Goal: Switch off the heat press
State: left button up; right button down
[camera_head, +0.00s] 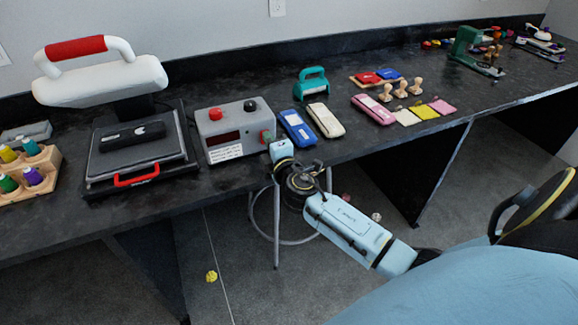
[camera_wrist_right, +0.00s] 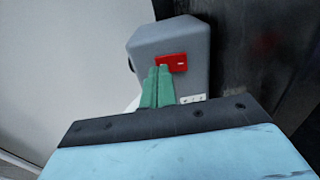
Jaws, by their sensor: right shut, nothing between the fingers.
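The heat press (camera_head: 140,150) stands at the left of the black bench, its white upper arm with a red handle raised over the dark lower plate. To its right is a grey control box (camera_head: 225,132) with a red knob, a black knob and a dark display. A red switch (camera_wrist_right: 171,62) is on the box's side face in the right wrist view. My right gripper (camera_head: 267,136) is at the box's right side. Its green fingers (camera_wrist_right: 160,72) are shut and empty, with their tips overlapping the switch's lower left part; I cannot tell if they touch it. My left gripper is not in view.
Blue and white handheld items (camera_head: 325,120) lie just right of the box. A teal punch (camera_head: 311,84) stands behind them. A wooden thread rack (camera_head: 30,172) is at the far left. A stool (camera_head: 276,225) stands below the bench edge.

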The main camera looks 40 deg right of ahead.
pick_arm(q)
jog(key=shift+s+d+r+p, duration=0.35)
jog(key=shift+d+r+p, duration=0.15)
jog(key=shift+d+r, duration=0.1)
pick_arm(e)
jog(key=r+v, duration=0.1)
jog(key=v, duration=1.2)
jog(key=shift+s, duration=0.2)
jog(key=shift+r, duration=0.15)
